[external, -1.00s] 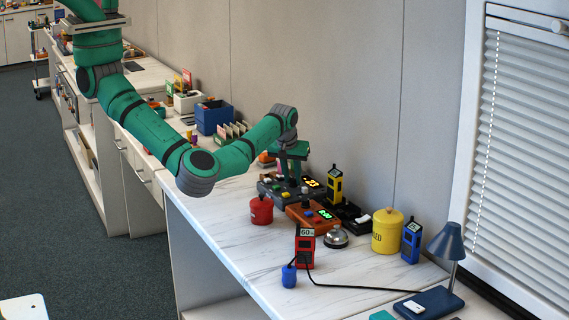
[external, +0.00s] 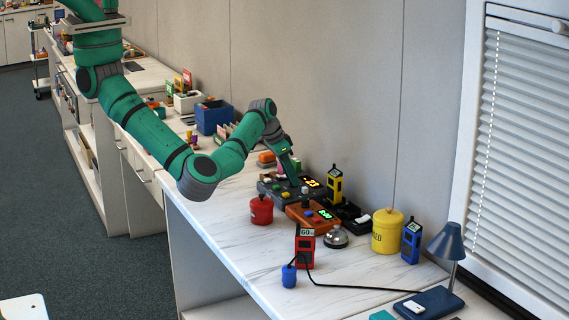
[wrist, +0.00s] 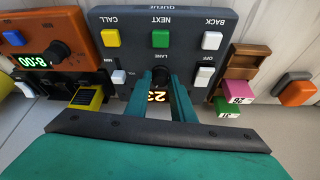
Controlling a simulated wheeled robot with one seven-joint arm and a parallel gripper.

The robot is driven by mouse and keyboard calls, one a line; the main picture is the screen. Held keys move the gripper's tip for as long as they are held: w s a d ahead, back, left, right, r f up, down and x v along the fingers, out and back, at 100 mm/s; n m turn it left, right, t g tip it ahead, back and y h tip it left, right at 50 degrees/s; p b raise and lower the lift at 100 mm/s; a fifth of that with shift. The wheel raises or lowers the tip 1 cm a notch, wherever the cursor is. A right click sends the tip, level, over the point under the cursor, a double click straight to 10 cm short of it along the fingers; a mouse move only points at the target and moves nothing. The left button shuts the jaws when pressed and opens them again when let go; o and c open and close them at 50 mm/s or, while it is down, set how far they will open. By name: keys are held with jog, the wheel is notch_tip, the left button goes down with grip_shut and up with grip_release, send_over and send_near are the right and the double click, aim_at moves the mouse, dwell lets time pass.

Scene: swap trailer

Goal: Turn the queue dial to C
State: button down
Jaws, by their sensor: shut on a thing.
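The dark grey queue console (external: 268,188) stands on the white counter by the wall. In the wrist view the console (wrist: 130,28) shows upside down, with yellow, green and white buttons marked CALL, NEXT and BACK. A black dial (wrist: 160,74) marked LANE sits near its middle, above a lit display (wrist: 157,97) reading 23. My gripper (wrist: 168,82) is shut on this dial, one finger on each side. In the external view my gripper (external: 294,182) reaches down onto the console at a tilt. The fingers partly hide the dial, and its letter setting cannot be read.
An orange console (external: 306,216) with a green display stands close in front, with a yellow handheld device (external: 335,184) behind it. A red canister (external: 261,210) and a bell (external: 335,239) are near. In the wrist view, pink and green blocks (wrist: 236,92) lie beside the queue console.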

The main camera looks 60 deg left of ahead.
jog(key=shift+w+a+r+m+h, duration=0.1)
jog(key=shift+m+h, duration=0.2)
jog(key=shift+m, duration=0.5)
jog(key=c, duration=1.5)
grip_release()
jog(key=shift+c, duration=0.2)
jog(key=v, duration=1)
jog(key=shift+r, duration=0.35)
jog(key=shift+a, duration=0.1)
